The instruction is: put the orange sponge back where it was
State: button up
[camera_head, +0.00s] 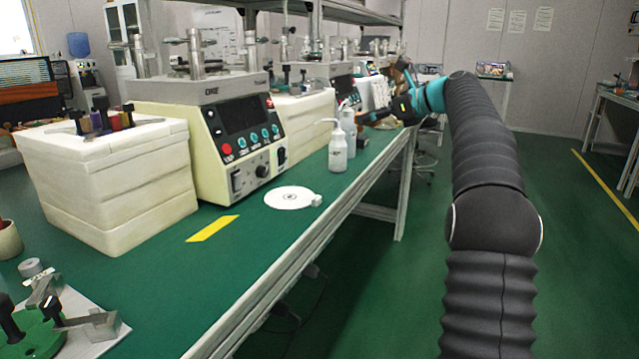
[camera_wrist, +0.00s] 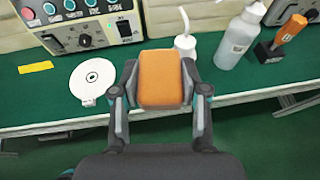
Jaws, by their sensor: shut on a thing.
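The orange sponge (camera_wrist: 161,80) is between the two fingers of my gripper (camera_wrist: 160,76) in the wrist view. My gripper is shut on its left and right sides. In the wrist view the green bench top (camera_wrist: 48,100) shows beyond the sponge, so it appears held up near the bench's front edge. In the head view my gripper (camera_head: 378,117) is at the far part of the bench, close to the white bottles. The sponge is too small to make out clearly there.
A white wash bottle (camera_head: 338,150) stands behind the sponge, with a larger bottle (camera_wrist: 240,40) and an orange-handled tool (camera_wrist: 288,34) to its right. A white disc (camera_head: 291,198) lies left, before the control panel (camera_head: 245,140). Bench near the yellow tape (camera_head: 212,228) is clear.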

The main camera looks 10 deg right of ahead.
notch_tip(320, 180, down, 5)
jog(key=a+n+g+y, duration=0.1)
jog(key=n, duration=0.1)
jog(key=b, duration=0.3)
send_over(322, 180)
notch_tip(322, 180, down, 7)
jog(key=shift+w, duration=0.15)
jog(key=shift+f+b, duration=0.9)
jog(key=shift+f, duration=1.05)
jog(key=shift+f, duration=0.15)
jog(key=o, duration=1)
jog(key=shift+r, duration=0.2)
jog(key=p+v, duration=0.1)
jog(key=v, duration=1.1)
jog(key=shift+w, duration=0.1)
